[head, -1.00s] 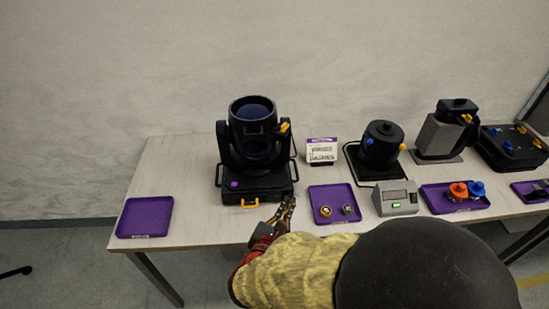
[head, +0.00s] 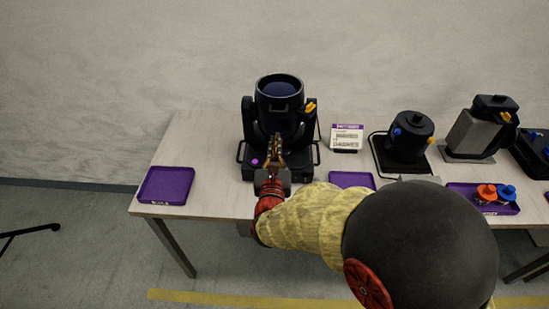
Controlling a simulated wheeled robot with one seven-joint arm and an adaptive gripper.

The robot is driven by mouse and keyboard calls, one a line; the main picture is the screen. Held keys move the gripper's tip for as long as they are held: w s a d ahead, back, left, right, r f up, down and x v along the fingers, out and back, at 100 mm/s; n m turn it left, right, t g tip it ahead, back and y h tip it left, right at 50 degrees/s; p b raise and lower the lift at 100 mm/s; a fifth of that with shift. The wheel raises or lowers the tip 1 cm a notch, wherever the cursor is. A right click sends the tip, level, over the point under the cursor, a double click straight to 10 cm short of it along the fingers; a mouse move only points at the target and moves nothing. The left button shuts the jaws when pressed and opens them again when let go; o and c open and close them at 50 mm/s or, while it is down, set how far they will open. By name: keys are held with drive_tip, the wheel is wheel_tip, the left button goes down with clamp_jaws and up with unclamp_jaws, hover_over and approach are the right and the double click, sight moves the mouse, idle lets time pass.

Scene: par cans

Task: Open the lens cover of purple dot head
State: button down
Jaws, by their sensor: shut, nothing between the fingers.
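The purple dot head is a black moving-head light (head: 279,92) on the table, with a purple dot (head: 254,162) on the left front of its base. Its round barrel points up and a dark blue lens shows inside the rim. A yellow-orange tab (head: 310,106) sticks out at the barrel's upper right. My gripper (head: 277,142) is shut and empty, in front of the middle of the head below the barrel's rim. It hides part of the base front. I cannot tell whether it touches the head.
An empty purple tray (head: 166,185) lies at the table's left end. A small sign (head: 346,137) and a black can (head: 409,135) with blue and orange knobs stand to the right.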

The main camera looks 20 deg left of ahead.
drive_tip(key=shift+w+a+r+b, duration=0.25)
drive_tip(key=shift+w+r, duration=0.45)
drive_tip(key=shift+r, duration=0.3)
drive_tip(key=shift+w+a+r+b, duration=0.1)
drive_tip(key=shift+w+r+b, duration=0.1)
drive_tip(key=shift+w+r, duration=0.65)
drive_tip(key=shift+s+r, duration=0.2)
drive_tip(key=shift+s, duration=0.05)
drive_tip(key=r+g+p, duration=0.1)
drive_tip(key=p, duration=0.1)
drive_tip(key=shift+r+p, duration=0.15)
drive_tip(key=shift+p, duration=0.15)
